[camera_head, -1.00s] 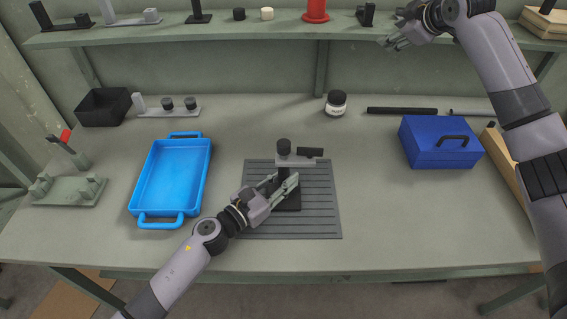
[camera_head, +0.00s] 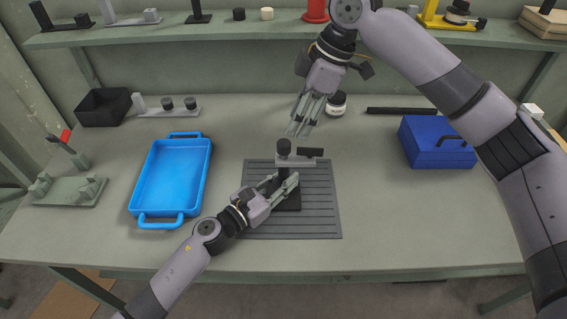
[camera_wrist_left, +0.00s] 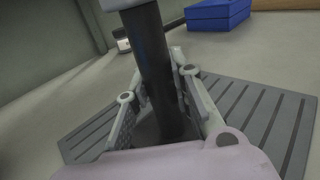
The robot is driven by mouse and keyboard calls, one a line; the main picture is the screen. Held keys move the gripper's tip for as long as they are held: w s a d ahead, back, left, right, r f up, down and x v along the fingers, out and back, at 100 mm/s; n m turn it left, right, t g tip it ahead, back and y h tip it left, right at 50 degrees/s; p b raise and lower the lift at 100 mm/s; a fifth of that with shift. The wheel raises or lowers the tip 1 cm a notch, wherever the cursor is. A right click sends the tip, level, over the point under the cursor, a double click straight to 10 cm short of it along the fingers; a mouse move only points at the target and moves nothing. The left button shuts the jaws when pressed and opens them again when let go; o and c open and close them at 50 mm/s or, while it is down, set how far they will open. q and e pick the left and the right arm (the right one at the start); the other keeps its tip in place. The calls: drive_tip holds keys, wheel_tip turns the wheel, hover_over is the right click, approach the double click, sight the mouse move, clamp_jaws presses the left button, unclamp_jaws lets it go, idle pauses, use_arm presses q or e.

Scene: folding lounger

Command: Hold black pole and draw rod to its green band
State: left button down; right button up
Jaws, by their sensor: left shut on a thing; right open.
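A black pole (camera_wrist_left: 155,75) stands upright on a black base (camera_head: 290,203) on the ribbed grey mat. My left gripper (camera_head: 281,183) is shut around the pole, with a finger on each side in the left wrist view. A light grey crosspiece (camera_head: 292,162) sits atop the pole. It carries a black knob (camera_head: 284,147) and a short black rod end (camera_head: 310,152) pointing right. No green band shows. My right gripper (camera_head: 299,131) is open and empty, pointing down just behind and above the knob in the head view, apart from it.
A blue tray (camera_head: 205,175) lies left of the ribbed mat (camera_head: 325,220). A white-labelled jar (camera_head: 336,104) stands behind, near my right gripper. A blue box (camera_head: 430,155) and a dark bar (camera_head: 400,110) are at the right. The front table is clear.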

sight(285, 143)
drive_tip(key=shift+x, duration=3.4)
clamp_jaws()
